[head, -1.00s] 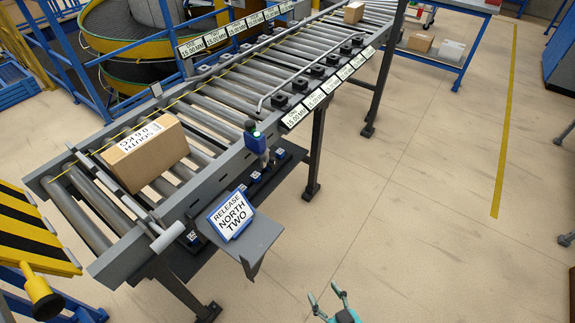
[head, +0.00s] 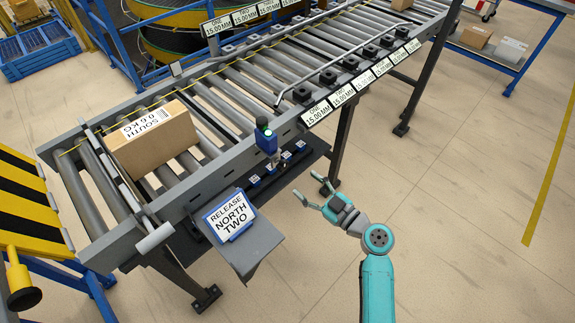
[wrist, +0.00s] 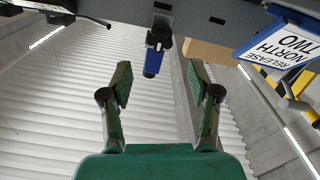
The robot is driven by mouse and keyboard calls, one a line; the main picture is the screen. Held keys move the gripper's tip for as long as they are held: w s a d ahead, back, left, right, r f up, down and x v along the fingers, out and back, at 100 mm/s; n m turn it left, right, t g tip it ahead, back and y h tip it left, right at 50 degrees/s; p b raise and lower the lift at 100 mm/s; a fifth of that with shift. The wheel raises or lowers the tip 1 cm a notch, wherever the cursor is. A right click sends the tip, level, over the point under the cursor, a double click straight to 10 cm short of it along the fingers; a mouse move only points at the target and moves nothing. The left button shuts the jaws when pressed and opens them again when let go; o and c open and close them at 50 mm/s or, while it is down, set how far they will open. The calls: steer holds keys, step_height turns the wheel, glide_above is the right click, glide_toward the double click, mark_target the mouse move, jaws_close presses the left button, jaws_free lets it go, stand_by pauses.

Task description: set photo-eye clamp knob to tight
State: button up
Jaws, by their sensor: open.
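The photo-eye (head: 266,140) is a small blue block with a lit green spot, mounted on the near side rail of the conveyor. In the wrist view the blue photo-eye (wrist: 154,60) hangs from the dark rail, with a dark round part that may be its clamp knob (wrist: 164,44) beside it. The knob's setting cannot be read. My gripper (head: 310,188) is open and empty, to the right of and below the photo-eye, apart from it. In the wrist view the photo-eye shows between and beyond the open fingers (wrist: 158,78).
A sign reading "RELEASE NORTH TWO" (head: 230,216) stands on a grey shelf left of my gripper. A dark ledge with small blue-marked parts (head: 287,157) lies below the photo-eye. A carton (head: 152,140) sits on the rollers.

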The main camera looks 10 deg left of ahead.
mark_target(285, 167)
steer(key=x, duration=0.9)
steer(key=c, duration=1.2)
steer(key=shift+o, duration=0.2)
